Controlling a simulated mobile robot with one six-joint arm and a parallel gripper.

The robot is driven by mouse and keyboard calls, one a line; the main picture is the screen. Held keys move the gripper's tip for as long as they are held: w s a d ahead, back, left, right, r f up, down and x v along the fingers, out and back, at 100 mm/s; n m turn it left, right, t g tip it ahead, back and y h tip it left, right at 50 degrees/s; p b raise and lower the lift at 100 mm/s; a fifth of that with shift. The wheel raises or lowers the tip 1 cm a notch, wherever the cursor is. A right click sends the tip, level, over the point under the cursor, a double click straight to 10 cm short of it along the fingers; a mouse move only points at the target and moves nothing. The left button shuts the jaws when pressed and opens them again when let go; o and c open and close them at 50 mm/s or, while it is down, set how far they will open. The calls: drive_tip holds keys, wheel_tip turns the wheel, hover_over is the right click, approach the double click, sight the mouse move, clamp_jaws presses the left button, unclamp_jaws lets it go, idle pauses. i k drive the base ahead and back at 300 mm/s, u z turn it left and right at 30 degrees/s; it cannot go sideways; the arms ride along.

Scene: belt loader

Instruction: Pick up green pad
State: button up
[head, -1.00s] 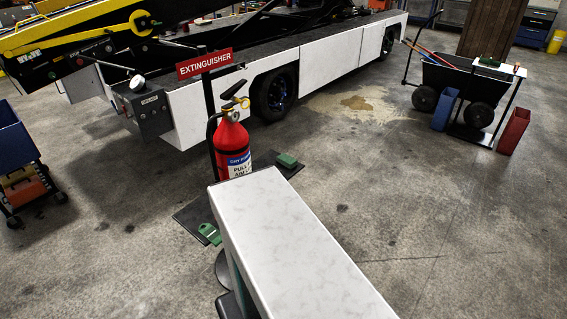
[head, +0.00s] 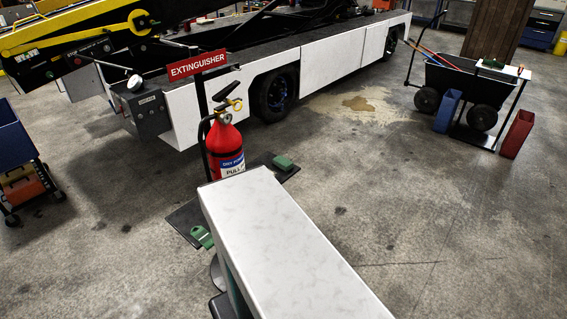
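Several green pieces are in view, and I cannot tell which one the task means. One green pad (head: 203,238) lies at the near edge of the dark mat (head: 184,217), left of the pale block in the foreground. A second green pad (head: 283,162) lies on the far right part of that mat, right of the extinguisher. A third green piece (head: 492,63) sits on the white top beside the black cart. My gripper is not in view, so I cannot see whether it is open or shut.
A red fire extinguisher (head: 225,147) stands on the mat beneath its sign (head: 198,65). The pale block, perhaps mine, hides part of the mat. The belt loader (head: 330,65) is behind. A blue bin (head: 447,110) and red bin (head: 517,134) stand right. Floor at right centre is clear.

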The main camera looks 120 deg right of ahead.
sight(280, 161)
drive_tip(key=z, duration=0.05)
drive_tip(key=k, duration=2.8)
drive_tip(key=z, duration=1.35)
drive_tip(key=i, duration=0.8)
drive_tip(key=u, duration=0.2)
